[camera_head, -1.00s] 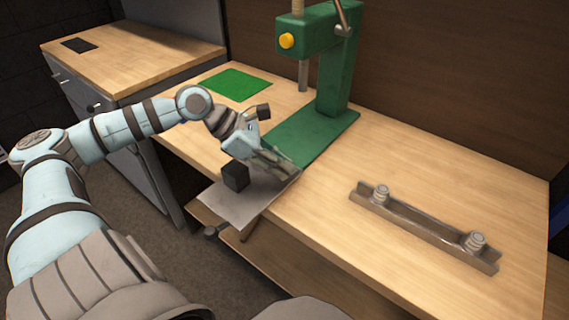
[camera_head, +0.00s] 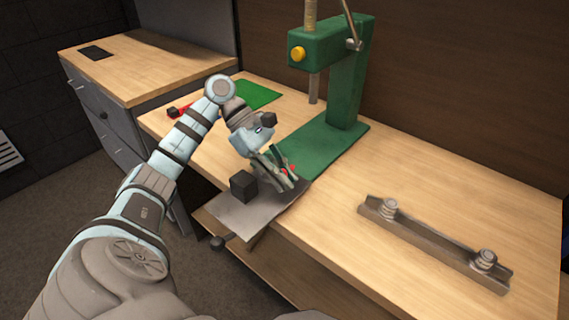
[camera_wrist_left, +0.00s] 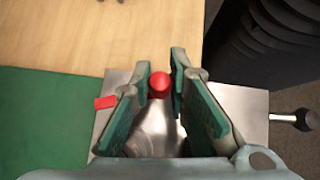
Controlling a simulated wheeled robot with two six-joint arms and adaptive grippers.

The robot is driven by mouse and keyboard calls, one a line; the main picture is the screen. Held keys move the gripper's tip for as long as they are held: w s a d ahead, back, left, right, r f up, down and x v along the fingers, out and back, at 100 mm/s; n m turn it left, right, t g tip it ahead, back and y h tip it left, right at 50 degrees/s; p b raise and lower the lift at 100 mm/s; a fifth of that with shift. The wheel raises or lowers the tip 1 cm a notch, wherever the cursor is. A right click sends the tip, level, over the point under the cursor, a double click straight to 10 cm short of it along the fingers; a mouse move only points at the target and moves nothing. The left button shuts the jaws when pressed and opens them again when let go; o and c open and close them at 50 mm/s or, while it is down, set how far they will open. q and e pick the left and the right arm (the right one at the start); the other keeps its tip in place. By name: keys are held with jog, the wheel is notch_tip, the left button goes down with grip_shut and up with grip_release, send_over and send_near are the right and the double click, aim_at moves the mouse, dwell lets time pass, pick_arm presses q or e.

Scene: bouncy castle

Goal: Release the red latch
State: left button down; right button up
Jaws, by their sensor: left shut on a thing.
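The red latch shows as a round red knob (camera_wrist_left: 159,85) on a shiny metal stem in the left wrist view. A bit of it shows as a red spot in the head view (camera_head: 292,169). My left gripper (camera_head: 286,179) is at the front edge of the green press base, over the metal plate (camera_head: 237,217). In the wrist view its fingers (camera_wrist_left: 162,78) stand on either side of the knob, shut on it. A small red flat piece (camera_wrist_left: 105,102) lies just left of the fingers. My right gripper is not in view.
The green press (camera_head: 344,90) stands behind my left gripper. A black block (camera_head: 243,185) sits on the plate, beside the gripper. A metal bar with two knobs (camera_head: 435,245) lies at the right. A red object (camera_head: 180,110) is partly hidden behind my left arm.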

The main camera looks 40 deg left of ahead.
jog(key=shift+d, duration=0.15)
pick_arm(q)
jog(key=c, duration=1.5)
grip_release()
jog(key=shift+c, duration=0.2)
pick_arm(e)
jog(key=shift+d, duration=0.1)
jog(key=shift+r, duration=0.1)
